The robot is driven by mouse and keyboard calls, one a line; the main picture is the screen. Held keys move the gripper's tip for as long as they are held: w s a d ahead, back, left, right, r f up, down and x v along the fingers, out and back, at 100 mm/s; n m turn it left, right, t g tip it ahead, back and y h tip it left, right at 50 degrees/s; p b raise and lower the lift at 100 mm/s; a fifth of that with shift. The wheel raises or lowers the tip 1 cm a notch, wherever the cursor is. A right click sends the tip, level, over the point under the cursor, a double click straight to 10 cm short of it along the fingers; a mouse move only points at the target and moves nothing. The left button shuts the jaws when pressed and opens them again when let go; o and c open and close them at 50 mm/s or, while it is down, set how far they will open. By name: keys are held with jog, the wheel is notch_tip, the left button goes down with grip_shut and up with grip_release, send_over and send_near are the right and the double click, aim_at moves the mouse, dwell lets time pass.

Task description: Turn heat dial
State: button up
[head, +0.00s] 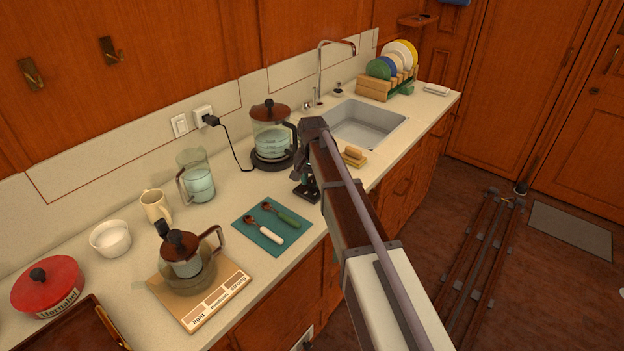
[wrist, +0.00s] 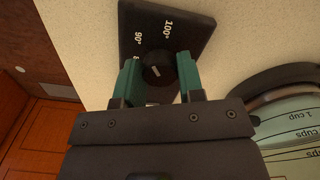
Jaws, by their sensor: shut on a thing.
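The heat dial (wrist: 158,66) is a round black knob with a light mark, on a black plate (wrist: 195,35) in the wrist view. White figures on the plate read 90° and 100°; other marks are partly hidden. My gripper (wrist: 157,72) has its two teal fingers on either side of the knob, shut on it. In the head view my gripper (head: 308,187) reaches down to the counter, just in front of the glass kettle (head: 271,131) on its black base.
A teal mat (head: 271,236) with two spoons lies to the left of my gripper. A yellow sponge (head: 353,157) lies to the right, before the sink (head: 366,123). A black cord runs from the kettle base to the wall socket (head: 203,116). A glass jug (head: 198,181) stands further left.

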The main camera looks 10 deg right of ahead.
aim_at(312, 180)
jog(key=n, duration=0.4)
jog(key=shift+n, duration=0.4)
dwell(0.4)
jog(key=o, duration=0.9)
notch_tip(312, 180, up, 11)
jog(key=p, duration=1)
jog(key=shift+f+p, duration=0.1)
jog(key=shift+p, duration=0.3)
jog(key=shift+n, duration=0.4)
jog(key=s, duration=2.8)
jog(key=shift+s+d, duration=0.1)
jog(key=shift+s, duration=0.1)
